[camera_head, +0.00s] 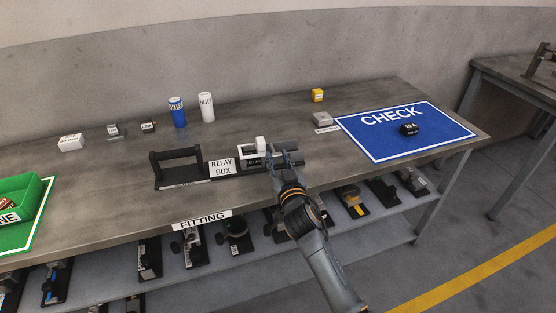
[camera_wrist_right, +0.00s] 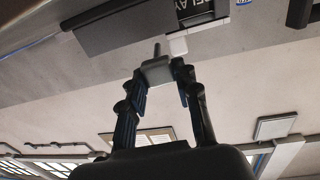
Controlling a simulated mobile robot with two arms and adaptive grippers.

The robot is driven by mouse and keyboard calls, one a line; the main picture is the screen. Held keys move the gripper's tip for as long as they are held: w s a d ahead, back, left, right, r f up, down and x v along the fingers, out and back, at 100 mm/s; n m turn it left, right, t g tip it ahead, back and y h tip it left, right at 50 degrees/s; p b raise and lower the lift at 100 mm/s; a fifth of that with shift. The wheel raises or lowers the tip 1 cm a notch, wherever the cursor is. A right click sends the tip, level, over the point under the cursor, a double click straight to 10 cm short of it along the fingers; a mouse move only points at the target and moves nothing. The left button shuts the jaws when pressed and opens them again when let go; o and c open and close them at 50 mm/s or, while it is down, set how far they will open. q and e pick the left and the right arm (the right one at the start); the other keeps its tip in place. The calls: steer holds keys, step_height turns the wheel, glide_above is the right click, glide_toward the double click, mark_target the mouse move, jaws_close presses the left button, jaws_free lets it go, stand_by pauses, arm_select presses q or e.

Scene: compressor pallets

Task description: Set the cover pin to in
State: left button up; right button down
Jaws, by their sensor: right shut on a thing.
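The relay box (camera_head: 247,150) is a pale housing with a white block on top, set on a dark base near the bench's front edge. My right gripper (camera_head: 284,156) is at the box's right end. In the right wrist view, my right gripper's fingers are closed on a small grey block with a thin shaft, which looks like the cover pin (camera_wrist_right: 157,70). The shaft points towards the box, beside a white part (camera_wrist_right: 178,45). I cannot tell whether the shaft is in the box. In the head view the pin is hidden by the fingers. My left gripper is not in view.
A blue CHECK mat (camera_head: 385,145) with a black part (camera_head: 409,129) lies right. Blue (camera_head: 177,113) and white (camera_head: 206,107) bottles stand behind. A green bin (camera_head: 30,195) is far left.

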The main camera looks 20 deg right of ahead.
steer(key=shift+w+d+b, duration=0.1)
steer(key=shift+w+b, duration=0.45)
steer(key=shift+w, duration=0.95)
steer(key=c, duration=1)
jaws_free()
steer(key=shift+o, duration=0.2)
steer(key=shift+s, duration=0.15)
steer(key=s, duration=1.1)
steer(key=shift+s+a, duration=0.35)
steer(key=shift+s, duration=0.05)
